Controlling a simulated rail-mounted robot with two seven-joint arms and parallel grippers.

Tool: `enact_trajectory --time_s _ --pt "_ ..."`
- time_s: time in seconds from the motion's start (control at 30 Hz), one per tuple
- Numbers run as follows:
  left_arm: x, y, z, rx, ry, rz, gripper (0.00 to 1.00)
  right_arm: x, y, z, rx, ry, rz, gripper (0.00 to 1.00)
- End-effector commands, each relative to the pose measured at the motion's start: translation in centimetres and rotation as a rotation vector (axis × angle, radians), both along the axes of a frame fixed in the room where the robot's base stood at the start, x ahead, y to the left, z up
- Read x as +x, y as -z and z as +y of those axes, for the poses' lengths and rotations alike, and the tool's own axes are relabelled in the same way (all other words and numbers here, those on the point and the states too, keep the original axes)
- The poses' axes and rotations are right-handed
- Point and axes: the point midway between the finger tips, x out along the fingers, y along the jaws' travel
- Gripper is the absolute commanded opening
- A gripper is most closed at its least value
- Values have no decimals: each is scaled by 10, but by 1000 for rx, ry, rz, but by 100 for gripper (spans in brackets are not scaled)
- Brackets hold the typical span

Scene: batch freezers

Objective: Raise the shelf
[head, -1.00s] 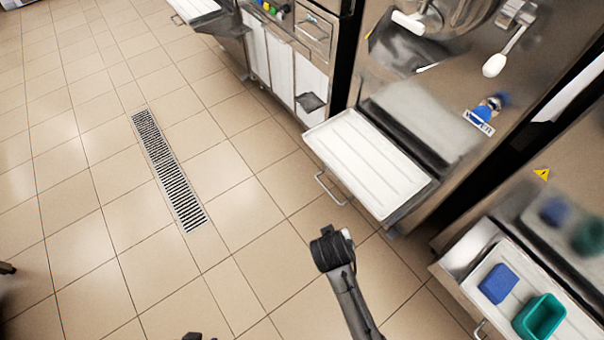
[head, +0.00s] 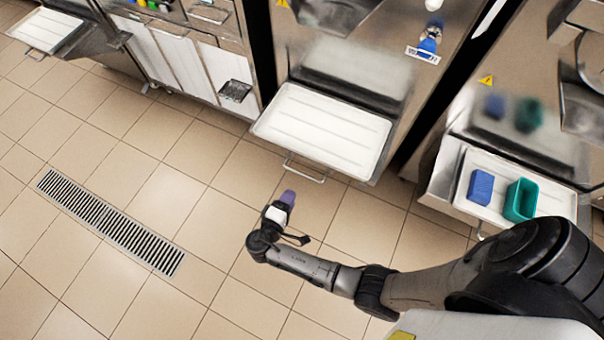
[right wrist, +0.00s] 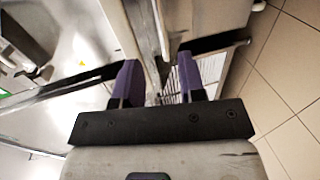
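The shelf is a white ribbed tray (head: 325,130) in a metal frame, lying flat and folded out from the front of the middle freezer. A bent metal handle (head: 305,172) hangs along its front edge. My right gripper (head: 289,197), with purple fingers, is just in front of and below the handle, apparently not touching it. In the right wrist view its two fingers (right wrist: 158,84) stand apart, with pale metal edges showing between and beyond them. I cannot make out the handle clearly there. My left gripper is not in view.
A second shelf (head: 462,205) at the right holds a blue block (head: 481,187) and a teal container (head: 521,200). Another shelf (head: 45,29) is folded out at far left. A floor drain grate (head: 110,222) lies in open tiled floor. My right arm crosses the lower right.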

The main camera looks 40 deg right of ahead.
Motion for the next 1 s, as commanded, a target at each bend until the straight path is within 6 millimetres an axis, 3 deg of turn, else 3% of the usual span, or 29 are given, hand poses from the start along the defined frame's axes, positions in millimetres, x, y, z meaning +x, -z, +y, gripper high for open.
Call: enact_trajectory --time_s 0.3,0.5,0.7,1.0 --pt "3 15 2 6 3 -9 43 22 15 -56 -1 1 0 37" --pt "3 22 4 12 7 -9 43 33 20 -80 0 0 1 37" --pt "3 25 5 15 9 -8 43 38 23 -95 1 0 3 37" --pt "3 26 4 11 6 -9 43 40 23 -99 1 0 2 37"
